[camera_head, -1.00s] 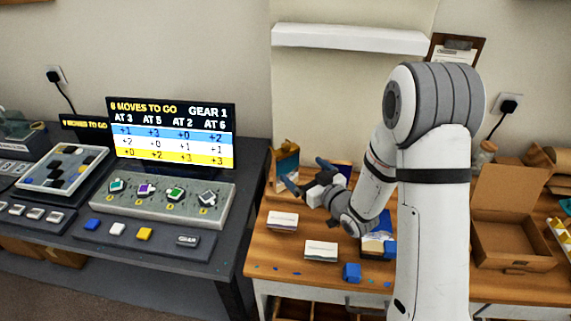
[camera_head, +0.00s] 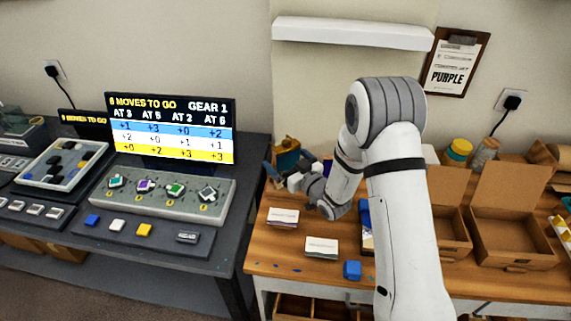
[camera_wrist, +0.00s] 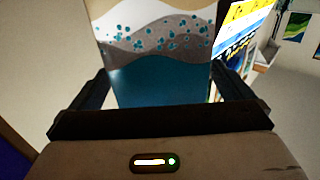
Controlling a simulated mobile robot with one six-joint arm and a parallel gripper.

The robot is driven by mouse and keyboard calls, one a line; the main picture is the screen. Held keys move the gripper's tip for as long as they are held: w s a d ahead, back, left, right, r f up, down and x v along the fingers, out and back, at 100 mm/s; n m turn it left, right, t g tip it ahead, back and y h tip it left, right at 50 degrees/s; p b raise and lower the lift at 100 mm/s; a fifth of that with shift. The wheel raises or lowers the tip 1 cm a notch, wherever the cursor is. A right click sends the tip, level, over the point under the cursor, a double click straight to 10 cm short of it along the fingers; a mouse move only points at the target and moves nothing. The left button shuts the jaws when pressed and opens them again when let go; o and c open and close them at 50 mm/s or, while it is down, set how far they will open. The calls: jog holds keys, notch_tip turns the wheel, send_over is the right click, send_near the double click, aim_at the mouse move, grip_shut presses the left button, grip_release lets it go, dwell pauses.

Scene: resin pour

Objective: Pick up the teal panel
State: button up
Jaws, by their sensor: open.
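The teal panel (camera_wrist: 165,80) stands upright in the wrist view, with a teal lower part, grey and white wavy bands and teal dots. In the head view, the panel (camera_head: 286,153) is at the back left of the wooden table, partly hidden by my gripper. My gripper (camera_head: 288,168) is open in front of it. In the wrist view, the two dark fingers (camera_wrist: 164,92) show at the left and right of the panel's lower part. Whether they touch it, I cannot tell.
White cards (camera_head: 322,247) and a blue block (camera_head: 352,270) lie on the table front. Open cardboard boxes (camera_head: 512,235) and jars (camera_head: 458,152) are at the right. A dark desk (camera_head: 215,258) with a screen (camera_head: 170,130) and a control console (camera_head: 160,200) stands at the left.

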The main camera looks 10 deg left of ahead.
jog(key=shift+c, duration=0.3)
jog(key=c, duration=1)
